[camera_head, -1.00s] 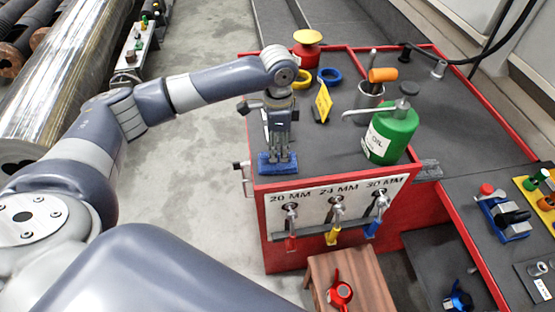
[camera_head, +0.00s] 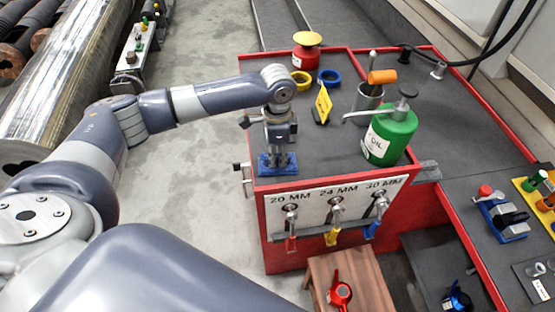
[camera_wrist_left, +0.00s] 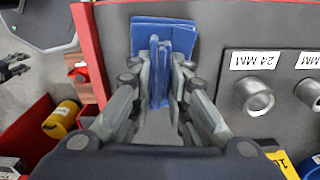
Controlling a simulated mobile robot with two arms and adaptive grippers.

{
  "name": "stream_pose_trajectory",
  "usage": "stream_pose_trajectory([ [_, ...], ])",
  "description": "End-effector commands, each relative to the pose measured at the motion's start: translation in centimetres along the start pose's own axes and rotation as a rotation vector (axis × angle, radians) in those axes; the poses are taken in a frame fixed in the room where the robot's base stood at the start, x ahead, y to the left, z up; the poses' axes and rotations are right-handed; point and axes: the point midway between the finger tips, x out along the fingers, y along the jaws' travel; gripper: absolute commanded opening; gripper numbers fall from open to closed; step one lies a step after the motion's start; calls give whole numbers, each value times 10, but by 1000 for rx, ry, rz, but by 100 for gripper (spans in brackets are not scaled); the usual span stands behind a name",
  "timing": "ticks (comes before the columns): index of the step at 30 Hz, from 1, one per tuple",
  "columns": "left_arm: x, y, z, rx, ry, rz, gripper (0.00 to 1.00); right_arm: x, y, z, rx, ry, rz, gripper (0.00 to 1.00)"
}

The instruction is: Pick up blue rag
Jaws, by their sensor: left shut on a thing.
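The blue rag (camera_head: 277,164) lies at the near left corner of the red-edged bench top. In the left wrist view the rag (camera_wrist_left: 160,32) is pinched up into a fold between the fingers, while its far part spreads flat on the dark surface. My left gripper (camera_head: 278,158) points down over it and is shut on the rag; its fingers also show in the left wrist view (camera_wrist_left: 160,75).
A green oil can (camera_head: 390,135) and a grey cup (camera_head: 369,100) stand to the right on the bench. A yellow sign (camera_head: 323,104), two rings and a red button (camera_head: 307,50) are behind. Labelled tool hooks (camera_head: 337,208) hang on the front panel.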

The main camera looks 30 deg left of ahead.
Motion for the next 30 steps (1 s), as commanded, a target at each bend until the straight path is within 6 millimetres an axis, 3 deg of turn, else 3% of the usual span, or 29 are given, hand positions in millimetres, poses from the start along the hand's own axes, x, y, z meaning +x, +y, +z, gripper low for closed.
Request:
stream_pose_trajectory([
  [8, -12, -1, 0, -1, 2, -1, 0, 3, 1, -8, -1, 13, 1, 40],
  [13, -37, 0, -1, 0, 3, -3, 0, 9, 0, -7, -1, 13, 1, 40],
  [30, -46, 120, -12, 4, 2, 1, 0, 21, -5, -6, 2, 11, -6, 40],
])
